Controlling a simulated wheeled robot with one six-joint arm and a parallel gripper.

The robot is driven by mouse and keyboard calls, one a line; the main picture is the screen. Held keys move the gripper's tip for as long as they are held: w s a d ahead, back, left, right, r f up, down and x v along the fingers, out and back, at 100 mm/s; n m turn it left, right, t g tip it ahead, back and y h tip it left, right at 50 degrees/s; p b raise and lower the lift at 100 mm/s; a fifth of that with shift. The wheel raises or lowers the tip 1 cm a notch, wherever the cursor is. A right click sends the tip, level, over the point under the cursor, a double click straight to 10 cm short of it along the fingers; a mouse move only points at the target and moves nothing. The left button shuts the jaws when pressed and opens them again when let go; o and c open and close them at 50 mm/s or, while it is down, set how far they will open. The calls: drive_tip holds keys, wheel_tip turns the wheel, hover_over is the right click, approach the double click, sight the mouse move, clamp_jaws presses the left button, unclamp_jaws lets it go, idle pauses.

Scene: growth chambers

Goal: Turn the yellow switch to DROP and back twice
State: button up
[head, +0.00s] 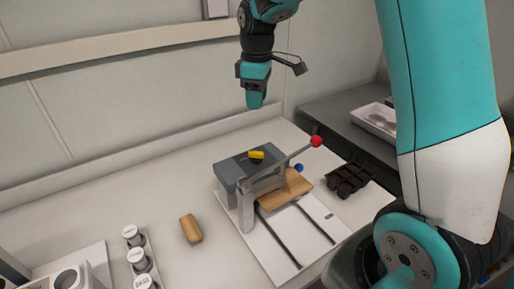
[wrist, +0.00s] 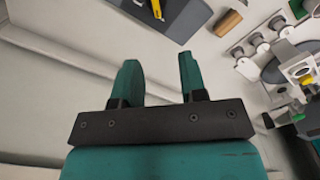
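The yellow switch (head: 256,155) sits on top of a grey box-shaped device (head: 232,172) on the bench. In the wrist view the yellow switch (wrist: 156,8) shows at the top edge, partly cut off, on the dark top of the device (wrist: 178,18). Any DROP marking is too small to read. My gripper (head: 256,100) hangs above and behind the device in the head view, apart from it. In the wrist view my gripper (wrist: 157,72) has its two teal fingers spread with nothing between them.
A lever with a red knob (head: 316,141) rises beside the switch. A wooden block (head: 290,187) sits on the white base plate (head: 273,240). A tan block (head: 191,229), a rack of vials (head: 140,262) and a black tray (head: 348,180) stand around.

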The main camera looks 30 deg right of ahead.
drive_tip(key=p, duration=0.4)
approach(258, 152)
wheel_tip(258, 152, down, 10)
drive_tip(key=shift+r, duration=0.2)
clamp_jaws()
